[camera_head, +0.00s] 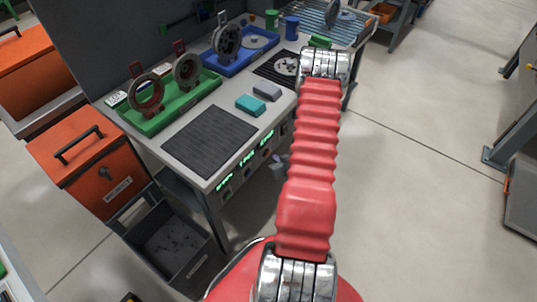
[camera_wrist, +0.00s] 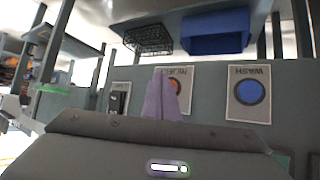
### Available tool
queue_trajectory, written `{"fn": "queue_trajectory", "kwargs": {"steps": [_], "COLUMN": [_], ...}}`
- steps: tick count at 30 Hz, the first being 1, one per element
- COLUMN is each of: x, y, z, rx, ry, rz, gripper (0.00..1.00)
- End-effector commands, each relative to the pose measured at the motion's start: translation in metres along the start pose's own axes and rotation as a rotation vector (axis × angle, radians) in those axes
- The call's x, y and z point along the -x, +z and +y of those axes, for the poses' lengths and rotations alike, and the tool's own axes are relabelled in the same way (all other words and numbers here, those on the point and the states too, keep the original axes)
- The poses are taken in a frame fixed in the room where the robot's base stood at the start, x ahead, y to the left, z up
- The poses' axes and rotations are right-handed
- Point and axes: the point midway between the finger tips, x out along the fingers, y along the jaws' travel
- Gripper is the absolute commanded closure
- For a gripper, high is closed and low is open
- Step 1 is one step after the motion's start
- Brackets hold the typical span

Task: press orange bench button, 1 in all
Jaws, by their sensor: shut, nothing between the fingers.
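The orange button (camera_wrist: 176,84) sits on a pale labelled plate in the wrist view, partly hidden behind my fingers. In the head view a small orange-red spot on the bench's front panel (camera_head: 266,153) appears to be the same button. My gripper (camera_wrist: 163,78) is shut and empty, its purple-grey fingers pointing at the panel and overlapping the left part of the orange button. It also shows in the head view (camera_head: 278,166), just right of the panel. I cannot tell whether the fingertips touch the button.
A blue button (camera_wrist: 252,92) on a plate marked WASH is right of the orange one in the wrist view. A black switch (camera_wrist: 118,100) is at left. The bench top holds a green tray (camera_head: 170,113), a blue tray (camera_head: 240,60) and a teal block (camera_head: 250,104). Open floor lies right.

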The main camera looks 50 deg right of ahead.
Motion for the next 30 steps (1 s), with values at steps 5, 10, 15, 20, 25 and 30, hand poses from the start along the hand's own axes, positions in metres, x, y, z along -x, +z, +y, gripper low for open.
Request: {"fn": "queue_trajectory", "kwargs": {"steps": [5, 10, 15, 20, 25, 30], "x": [-0.0003, -0.0031, -0.0050, -0.0050, -0.0051, -0.0060], "y": [-0.0004, -0.0033, -0.0053, -0.0052, -0.0053, -0.0059], "z": [-0.0003, -0.0025, -0.0039, -0.0038, -0.0039, -0.0045], "rx": [0.000, 0.000, 0.000, 0.000, 0.000, 0.000], "ry": [0.000, 0.000, 0.000, 0.000, 0.000, 0.000], "rz": [0.000, 0.001, 0.001, 0.000, 0.000, 0.000], "gripper": [1.00, 1.00, 1.00, 1.00, 1.00, 1.00]}}
